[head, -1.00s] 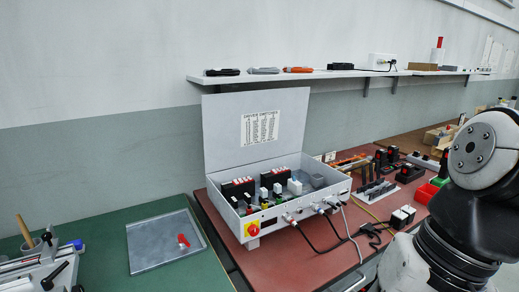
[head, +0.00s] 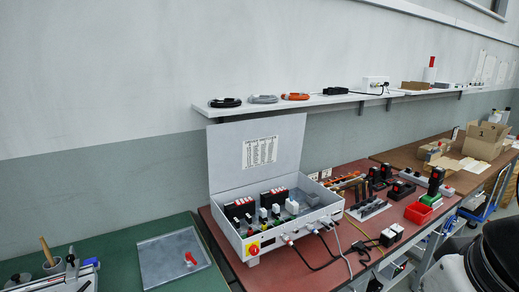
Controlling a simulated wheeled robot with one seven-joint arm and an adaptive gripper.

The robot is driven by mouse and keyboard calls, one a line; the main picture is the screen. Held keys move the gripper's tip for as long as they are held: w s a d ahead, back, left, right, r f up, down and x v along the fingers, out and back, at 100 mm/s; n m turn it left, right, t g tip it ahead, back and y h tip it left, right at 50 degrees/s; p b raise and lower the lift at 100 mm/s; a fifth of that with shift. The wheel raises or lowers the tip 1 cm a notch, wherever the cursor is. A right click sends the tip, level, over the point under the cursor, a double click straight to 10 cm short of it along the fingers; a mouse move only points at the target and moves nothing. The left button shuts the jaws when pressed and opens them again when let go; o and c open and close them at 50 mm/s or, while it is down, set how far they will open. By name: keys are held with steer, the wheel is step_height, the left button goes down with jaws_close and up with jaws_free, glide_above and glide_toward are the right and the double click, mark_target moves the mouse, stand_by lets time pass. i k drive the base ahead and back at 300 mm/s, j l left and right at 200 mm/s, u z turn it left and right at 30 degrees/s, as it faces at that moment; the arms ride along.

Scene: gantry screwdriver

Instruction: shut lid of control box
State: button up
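The control box (head: 280,229) is a white, shallow case on the red-topped bench. Its lid (head: 234,164) stands upright at the back, wide open, with a printed label sheet on its inner face. Inside the box are black blocks with red and white parts and several small components. A red and yellow knob (head: 253,248) and plugged-in cables are on its front side. My gripper is not in view; only a dark part of my arm shows at the lower right edge, apart from the box.
The red bench (head: 290,276) holds tools, black and red devices and a red bin (head: 418,212) right of the box. A green table (head: 120,246) with a metal tray (head: 173,257) stands at left. A wall shelf (head: 300,103) runs above the lid.

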mark_target(239, 154)
steer(key=i+u, duration=0.45)
steer(key=i+l+u, duration=0.15)
steer(key=i+u, duration=0.35)
steer(key=k, duration=0.1)
